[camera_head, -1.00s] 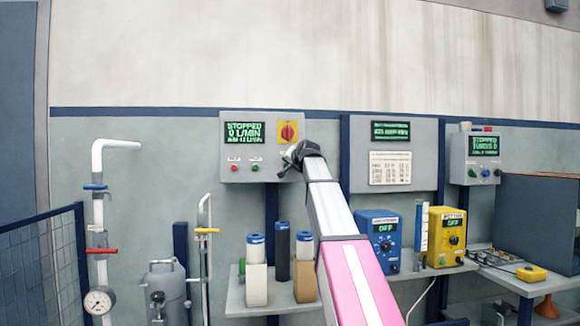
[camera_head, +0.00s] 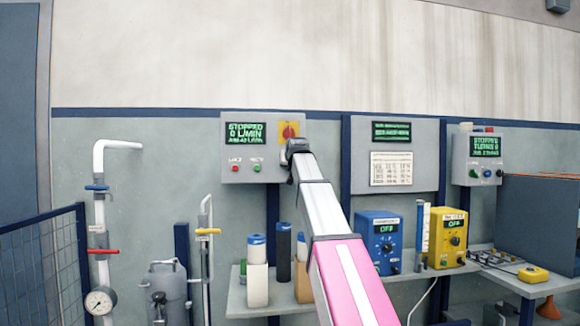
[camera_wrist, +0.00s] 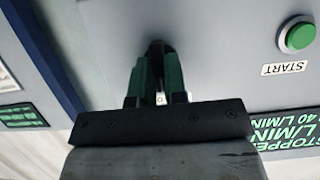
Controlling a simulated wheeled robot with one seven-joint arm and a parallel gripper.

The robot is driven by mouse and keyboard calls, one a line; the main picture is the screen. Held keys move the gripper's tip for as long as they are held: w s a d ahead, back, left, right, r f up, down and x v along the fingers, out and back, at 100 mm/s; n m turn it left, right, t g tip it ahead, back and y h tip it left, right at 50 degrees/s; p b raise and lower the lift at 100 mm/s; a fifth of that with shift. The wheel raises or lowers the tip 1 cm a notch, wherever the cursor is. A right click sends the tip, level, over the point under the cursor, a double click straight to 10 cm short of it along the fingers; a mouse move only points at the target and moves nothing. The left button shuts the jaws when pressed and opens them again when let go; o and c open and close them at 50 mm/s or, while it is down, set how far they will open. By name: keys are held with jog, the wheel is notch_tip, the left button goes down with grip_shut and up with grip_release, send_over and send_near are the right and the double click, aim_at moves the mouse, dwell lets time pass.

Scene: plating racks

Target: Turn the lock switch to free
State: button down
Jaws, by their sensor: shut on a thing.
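The lock switch (camera_wrist: 157,46) shows as a small dark knob on the grey control panel in the wrist view, between my fingertips. Its set position cannot be read. My gripper (camera_wrist: 158,62) has its two dark green fingers closed around it. In the head view my gripper (camera_head: 289,158) is at the panel's right side, below the red-and-yellow rotary switch (camera_head: 289,130), and my wrist hides the lock switch. The grey panel (camera_head: 228,150) has a green display (camera_head: 245,135) reading STOPPED and 0 L/MIN.
A green START button (camera_wrist: 298,35) is beside my fingers in the wrist view. A red button (camera_head: 236,168) is at the panel's lower left. A shelf (camera_head: 238,298) with bottles, a blue unit (camera_head: 381,240) and a yellow unit (camera_head: 447,237) stands below my arm.

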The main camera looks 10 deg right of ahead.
jog(key=shift+f, duration=0.1)
dwell(0.4)
jog(key=c, duration=1.2)
grip_release()
jog(key=shift+o, duration=0.2)
jog(key=shift+s, duration=0.1)
jog(key=v, duration=1)
jog(key=shift+s+r, duration=0.25)
jog(key=shift+s, duration=0.05)
